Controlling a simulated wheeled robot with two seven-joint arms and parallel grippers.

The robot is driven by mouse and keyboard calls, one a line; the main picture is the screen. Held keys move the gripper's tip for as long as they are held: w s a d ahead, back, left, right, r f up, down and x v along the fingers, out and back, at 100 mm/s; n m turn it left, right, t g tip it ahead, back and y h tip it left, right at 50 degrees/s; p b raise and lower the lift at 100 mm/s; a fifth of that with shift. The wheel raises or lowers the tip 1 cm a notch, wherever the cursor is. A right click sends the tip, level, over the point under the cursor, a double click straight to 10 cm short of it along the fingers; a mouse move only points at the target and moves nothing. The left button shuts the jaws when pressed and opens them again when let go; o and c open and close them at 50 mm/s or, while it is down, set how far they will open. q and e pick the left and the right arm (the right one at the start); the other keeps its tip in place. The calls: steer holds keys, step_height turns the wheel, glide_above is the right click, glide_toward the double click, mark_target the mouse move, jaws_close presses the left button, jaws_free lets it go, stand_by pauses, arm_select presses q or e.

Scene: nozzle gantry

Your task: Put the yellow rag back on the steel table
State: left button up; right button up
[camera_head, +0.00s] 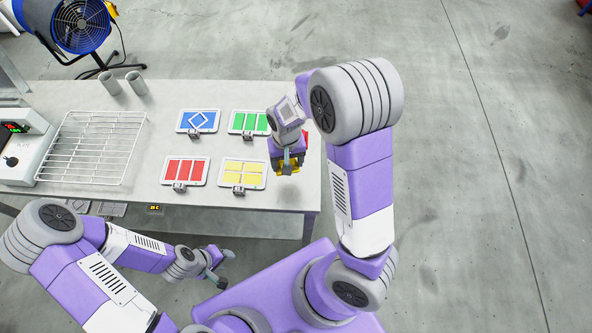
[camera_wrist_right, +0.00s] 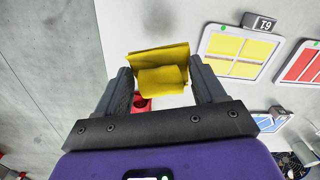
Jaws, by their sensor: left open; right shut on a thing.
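The yellow rag (camera_head: 289,169) is at the right end of the steel table (camera_head: 262,200), below my right gripper (camera_head: 287,161). In the right wrist view the folded rag (camera_wrist_right: 160,67) is between the two dark fingers of my right gripper (camera_wrist_right: 158,78), which is shut on it. The pale table top (camera_wrist_right: 180,22) shows behind the rag there. I cannot tell whether the rag touches the table. My left gripper (camera_head: 218,270) is open and empty, low in front of the table's front edge.
Cards with blue (camera_head: 198,121), green (camera_head: 249,122), red (camera_head: 185,171) and yellow (camera_head: 242,173) patterns lie left of the rag. A wire rack (camera_head: 92,147) and two grey cups (camera_head: 123,84) stand farther left. A red object (camera_wrist_right: 142,103) is near the rag. Open floor lies right.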

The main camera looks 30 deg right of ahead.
mark_target(298, 168)
steer(key=s+d+r+m+p, duration=0.1)
steer(key=m+p, duration=0.1)
steer(key=shift+s+d+r+p, duration=0.25)
steer(key=shift+s+d+p, duration=0.1)
steer(key=shift+s, duration=0.05)
steer(key=shift+s+d+f+m+p, duration=0.1)
steer(key=shift+d+f+m+p, duration=0.05)
steer(key=shift+d+m+p, duration=0.35)
step_height(298, 168, down, 6)
steer(key=shift+f+b, duration=0.15)
steer(key=shift+b, duration=0.2)
step_height(298, 168, down, 4)
steer(key=shift+s+r, duration=0.1)
steer(key=shift+r, duration=0.15)
steer(key=shift+f, duration=0.15)
arm_select(q)
step_height(298, 168, up, 4)
steer(key=shift+s+r, duration=0.1)
